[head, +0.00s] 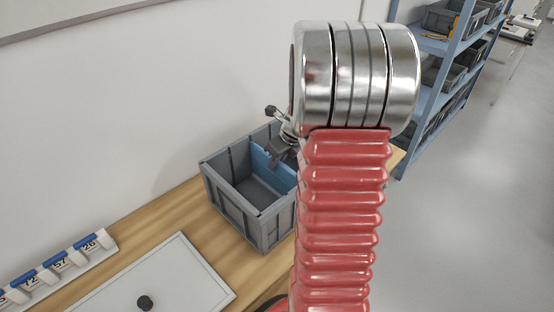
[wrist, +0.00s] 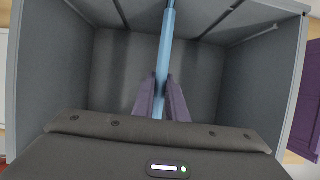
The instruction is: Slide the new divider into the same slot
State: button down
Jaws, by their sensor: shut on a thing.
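My gripper (wrist: 162,97) is shut on the blue divider (wrist: 167,45), which runs edge-on between its two purple fingers in the wrist view. In the head view the divider (head: 262,160) stands inside the open grey crate (head: 238,208), towards its back right part, with my gripper (head: 283,153) over it. In the wrist view the divider's far end reaches the crate wall at the top, between ribs (wrist: 232,8) on that wall. I cannot tell whether its edges sit in a slot or how deep it is. My arm hides the crate's right side in the head view.
The crate stands on a wooden table (head: 190,215) against a white wall. Blue shelves (head: 440,95) with grey bins stand at the right.

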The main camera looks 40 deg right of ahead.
jog(key=shift+f, duration=0.5)
jog(key=c, duration=1.7)
grip_release()
jog(key=shift+r, duration=0.1)
jog(key=v, duration=1.3)
jog(key=shift+s+r, duration=0.15)
jog(key=shift+r, duration=0.1)
